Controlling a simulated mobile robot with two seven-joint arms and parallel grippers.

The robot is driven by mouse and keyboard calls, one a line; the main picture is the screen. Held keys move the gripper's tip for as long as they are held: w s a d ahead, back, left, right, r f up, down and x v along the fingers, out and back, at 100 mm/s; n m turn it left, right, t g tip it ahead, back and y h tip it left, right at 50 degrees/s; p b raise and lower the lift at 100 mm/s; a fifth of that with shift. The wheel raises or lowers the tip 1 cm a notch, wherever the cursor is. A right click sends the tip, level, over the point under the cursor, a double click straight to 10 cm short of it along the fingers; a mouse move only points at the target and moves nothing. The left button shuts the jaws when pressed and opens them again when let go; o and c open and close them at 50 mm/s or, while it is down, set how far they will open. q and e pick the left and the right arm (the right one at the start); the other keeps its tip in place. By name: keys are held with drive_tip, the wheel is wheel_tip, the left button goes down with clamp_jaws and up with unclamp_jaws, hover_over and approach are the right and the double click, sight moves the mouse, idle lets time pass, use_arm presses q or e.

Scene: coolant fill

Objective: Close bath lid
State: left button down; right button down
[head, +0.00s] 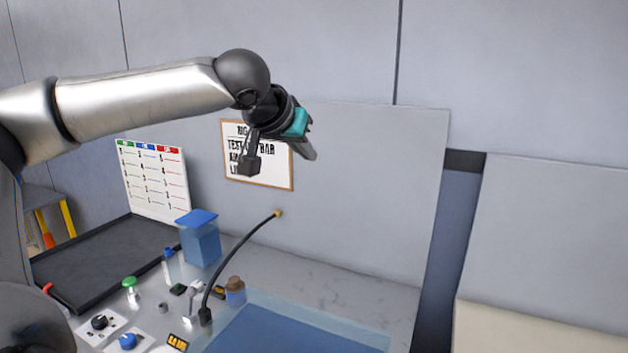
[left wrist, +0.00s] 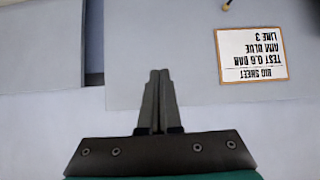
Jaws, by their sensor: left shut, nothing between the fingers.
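The bath (head: 345,318) shows at the bottom of the head view. It has a pale translucent rim and a blue surface inside, and its near part is cut off. I cannot make out a separate lid or tell how it stands. My left gripper (head: 309,152) is high above the bench, in front of the back wall and well apart from the bath. In the left wrist view its two fingers (left wrist: 159,75) are together with nothing between them. My right gripper is not in view.
A blue-lidded container (head: 200,240), a green button (head: 130,285), a blue knob (head: 127,341) and a dark tray (head: 90,262) stand to the left. A framed sign (head: 236,172) hangs on the wall.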

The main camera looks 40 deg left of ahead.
use_arm(q)
drive_tip(key=w+a+f, duration=0.1)
drive_tip(key=w+f, duration=0.2)
drive_tip(key=f, duration=0.4)
drive_tip(key=shift+w+a, duration=0.15)
drive_tip(key=shift+w, duration=0.2)
idle(0.7)
drive_tip(key=shift+a, duration=0.1)
idle(0.4)
